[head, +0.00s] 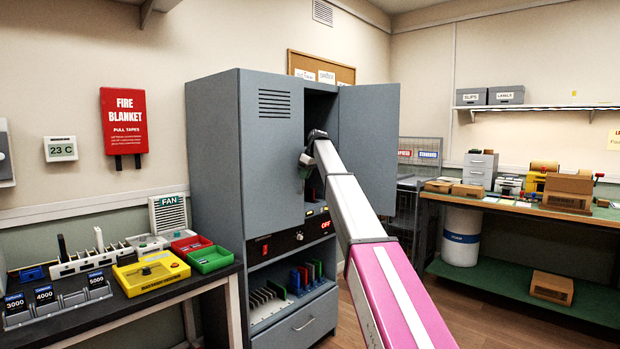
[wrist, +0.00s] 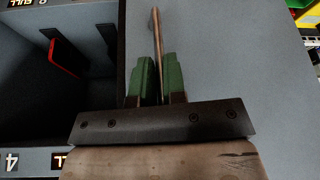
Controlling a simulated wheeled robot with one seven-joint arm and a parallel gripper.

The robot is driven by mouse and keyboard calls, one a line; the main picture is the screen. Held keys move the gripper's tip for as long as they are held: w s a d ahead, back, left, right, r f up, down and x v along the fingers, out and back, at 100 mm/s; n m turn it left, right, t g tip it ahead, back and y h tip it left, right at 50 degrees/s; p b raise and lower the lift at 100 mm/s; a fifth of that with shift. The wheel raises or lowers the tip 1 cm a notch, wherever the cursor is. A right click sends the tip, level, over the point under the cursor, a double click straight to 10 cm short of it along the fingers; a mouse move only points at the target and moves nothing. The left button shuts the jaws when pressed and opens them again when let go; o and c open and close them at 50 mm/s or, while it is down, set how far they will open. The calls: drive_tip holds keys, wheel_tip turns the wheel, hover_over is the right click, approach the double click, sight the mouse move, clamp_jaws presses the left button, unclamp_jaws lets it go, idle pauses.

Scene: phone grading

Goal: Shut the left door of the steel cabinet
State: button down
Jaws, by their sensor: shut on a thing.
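The grey steel cabinet (head: 212,160) stands in the middle of the head view. Its left door (head: 270,150), with vent slots near the top, lies close to the cabinet front; I cannot tell whether it is fully flush. The right door (head: 368,150) stands wide open. My gripper (head: 306,160) is at the left door's free edge, partly hidden by my arm. In the wrist view, the green fingers of my gripper (wrist: 154,80) are shut on a thin bar handle (wrist: 157,40) on the left door's grey face (wrist: 220,60).
The dark cabinet interior (wrist: 40,90) shows beside the left door in the wrist view. A black bench (head: 130,315) with trays and a fan box stands left of the cabinet. A workbench (head: 520,212) with boxes is at the right. Wooden floor lies between.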

drive_tip(key=shift+w+a+r, duration=0.1)
drive_tip(key=shift+w+a, duration=0.35)
drive_tip(key=shift+w, duration=0.25)
drive_tip(key=shift+w+a, duration=0.45)
drive_tip(key=shift+w, duration=0.2)
drive_tip(key=shift+w+a, duration=0.1)
drive_tip(key=shift+w, duration=0.05)
drive_tip(key=c, duration=1.2)
unclamp_jaws()
drive_tip(key=shift+w+a, duration=0.1)
drive_tip(key=v, duration=1.1)
